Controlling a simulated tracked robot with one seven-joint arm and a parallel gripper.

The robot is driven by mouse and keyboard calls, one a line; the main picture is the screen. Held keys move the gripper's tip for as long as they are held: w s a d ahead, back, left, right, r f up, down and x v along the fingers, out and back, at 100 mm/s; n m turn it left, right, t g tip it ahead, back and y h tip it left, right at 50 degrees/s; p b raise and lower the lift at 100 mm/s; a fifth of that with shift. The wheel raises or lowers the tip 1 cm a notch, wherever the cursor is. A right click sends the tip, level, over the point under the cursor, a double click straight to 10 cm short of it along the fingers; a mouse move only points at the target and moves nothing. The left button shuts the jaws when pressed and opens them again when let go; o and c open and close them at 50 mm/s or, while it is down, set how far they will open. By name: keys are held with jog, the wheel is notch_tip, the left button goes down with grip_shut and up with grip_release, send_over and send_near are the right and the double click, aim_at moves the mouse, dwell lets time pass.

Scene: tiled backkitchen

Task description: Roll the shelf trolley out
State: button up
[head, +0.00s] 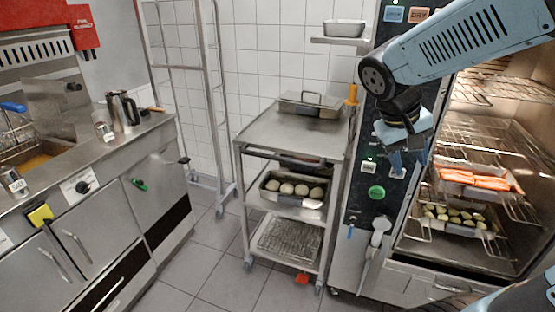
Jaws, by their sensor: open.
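The shelf trolley (245,190) is a steel cart with a flat top and two lower shelves, standing on castors in the middle against the tiled wall. A lidded metal pan (312,104) sits on its top. A dark tray of round dough pieces (293,188) is on the middle shelf and a wire rack (288,240) on the bottom one. A red tab (302,278) shows low at its front right. My gripper (410,170) is open, pointing down in front of the oven's control panel, right of the trolley and apart from it.
The open oven (470,150) at right holds loaded trays. A steel counter (95,170) with a fryer stands at left. A tall rack frame (185,95) stands behind, left of the trolley. Tiled floor (215,270) is clear between counter and trolley.

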jog(key=w+a+f+n+h, duration=0.1)
jog(key=w+f+h, duration=0.15)
jog(key=w, duration=0.25)
jog(key=w+a+f+n+h, duration=0.1)
jog(key=w+f+h, duration=0.15)
jog(key=w, duration=0.35)
jog(key=n+t+y, duration=0.3)
jog(key=n+t, duration=0.8)
jog(key=t, duration=0.7)
send_near(277, 159)
jog(key=x, duration=1.1)
jog(key=shift+w+a+f, duration=0.15)
jog(key=shift+w+f, duration=0.05)
jog(key=shift+f, duration=0.15)
jog(key=shift+c, duration=0.4)
grip_shut()
